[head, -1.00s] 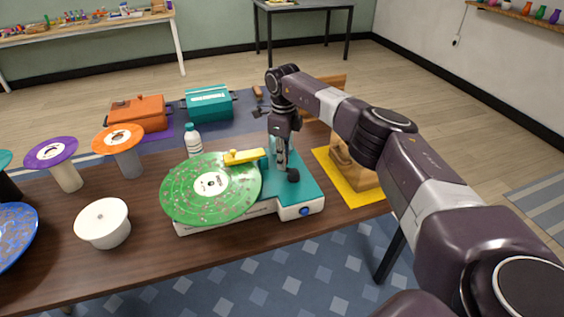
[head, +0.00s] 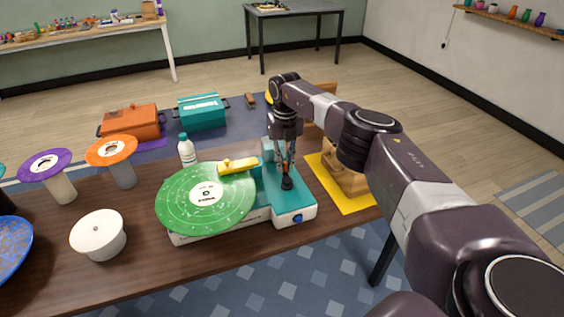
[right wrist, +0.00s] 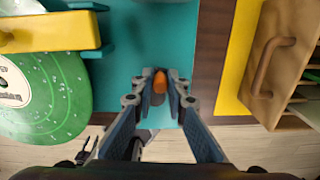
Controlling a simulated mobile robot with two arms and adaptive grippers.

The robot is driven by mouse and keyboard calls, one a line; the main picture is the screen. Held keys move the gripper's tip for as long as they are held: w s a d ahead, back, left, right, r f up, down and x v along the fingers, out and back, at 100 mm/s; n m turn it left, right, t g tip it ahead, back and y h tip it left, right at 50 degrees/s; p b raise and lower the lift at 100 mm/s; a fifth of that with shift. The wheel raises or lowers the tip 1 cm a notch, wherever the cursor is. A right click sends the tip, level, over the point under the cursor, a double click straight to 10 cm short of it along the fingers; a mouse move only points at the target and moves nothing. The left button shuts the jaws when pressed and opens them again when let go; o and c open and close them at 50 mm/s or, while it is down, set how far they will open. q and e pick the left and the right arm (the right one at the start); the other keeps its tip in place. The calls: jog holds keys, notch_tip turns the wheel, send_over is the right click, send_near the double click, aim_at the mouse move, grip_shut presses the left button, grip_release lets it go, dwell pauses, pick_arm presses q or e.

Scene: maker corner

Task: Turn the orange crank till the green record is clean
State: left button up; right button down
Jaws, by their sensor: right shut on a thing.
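The green record (head: 178,205) lies flat on the teal and white machine (head: 270,205), under a yellow arm (head: 238,166). Pale specks are scattered on it, and they also show on the record in the right wrist view (right wrist: 60,118). My right gripper (head: 287,182) reaches down over the teal right part of the machine. In the right wrist view its fingers are closed on the orange crank knob (right wrist: 160,82). The rest of the crank is mostly hidden by the gripper. My left gripper is not in view.
A white bottle (head: 187,153) stands behind the record. A white round pot (head: 98,236) and stands with purple (head: 30,167) and orange (head: 98,152) discs are to the left. A wooden rack (right wrist: 262,75) on a yellow mat (head: 355,201) stands close to the right.

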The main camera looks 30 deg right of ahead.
jog(key=shift+s+d+r+m+p, duration=0.15)
jog(key=shift+m+p, duration=0.1)
jog(key=shift+m, duration=0.3)
jog(key=shift+d+f+m+p, duration=0.1)
jog(key=shift+d+m+p, duration=0.15)
jog(key=shift+m, duration=0.25)
jog(key=shift+s+d+r+m+p, duration=0.1)
jog(key=shift+m+p, duration=0.2)
jog(key=shift+m, duration=0.25)
jog(key=c, duration=1.9)
grip_release()
jog(key=shift+s, duration=0.1)
notch_tip(320, 180, up, 12)
